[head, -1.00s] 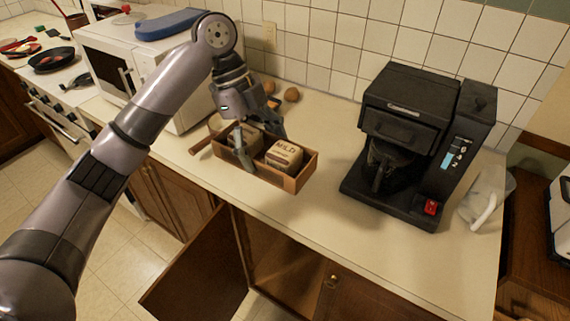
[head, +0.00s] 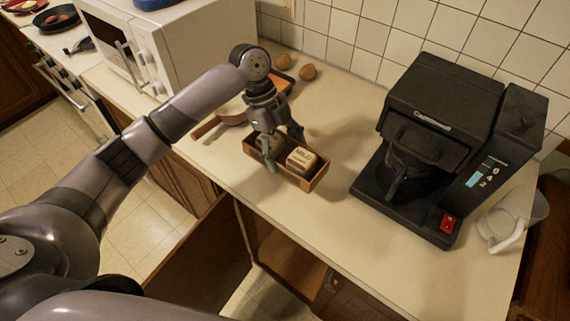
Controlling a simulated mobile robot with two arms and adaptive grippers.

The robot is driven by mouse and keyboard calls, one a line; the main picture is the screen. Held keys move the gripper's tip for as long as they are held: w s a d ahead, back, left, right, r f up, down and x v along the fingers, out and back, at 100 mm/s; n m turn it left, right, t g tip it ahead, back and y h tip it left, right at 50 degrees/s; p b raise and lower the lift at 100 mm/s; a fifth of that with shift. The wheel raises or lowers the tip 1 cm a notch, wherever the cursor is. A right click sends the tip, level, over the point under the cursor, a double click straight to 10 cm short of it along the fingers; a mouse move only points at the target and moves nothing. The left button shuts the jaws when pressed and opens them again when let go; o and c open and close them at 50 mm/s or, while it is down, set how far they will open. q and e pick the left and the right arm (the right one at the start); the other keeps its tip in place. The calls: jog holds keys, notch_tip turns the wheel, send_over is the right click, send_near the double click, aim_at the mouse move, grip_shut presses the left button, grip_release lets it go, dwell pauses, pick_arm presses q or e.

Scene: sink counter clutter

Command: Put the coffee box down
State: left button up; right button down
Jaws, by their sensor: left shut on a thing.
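The coffee box is a small open brown wooden box (head: 316,180) on or just above the counter, left of the coffee maker. A block-like pack marked "MILD" (head: 301,159) sits in its right part. My left gripper (head: 283,149) points down over the box's left part, one finger at the front wall and one at the back, shut on the box. The gripper hides much of the box's left part. I cannot tell if its bottom touches the counter. My right gripper is not in view.
A black coffee maker (head: 440,135) stands to the right, with a whitish clear jug (head: 497,232) beside it. A handled pan (head: 207,127) and two brown round things (head: 308,72) lie behind the box. A microwave (head: 175,45) is at left. Counter is clear in front of the coffee maker.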

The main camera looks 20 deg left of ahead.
aim_at(272, 139)
pick_arm(q)
notch_tip(272, 139, down, 7)
jog(key=shift+r+p, duration=0.1)
jog(key=shift+p, duration=0.55)
jog(key=shift+f, duration=0.25)
jog(key=o, duration=1.1)
jog(key=shift+r, duration=0.2)
jog(key=shift+w+a+r, duration=0.1)
jog(key=shift+a+r, duration=0.05)
jog(key=shift+r, duration=0.15)
jog(key=b+v, duration=0.2)
jog(key=v, duration=0.9)
jog(key=shift+r+b, duration=0.15)
jog(key=shift+b, duration=0.25)
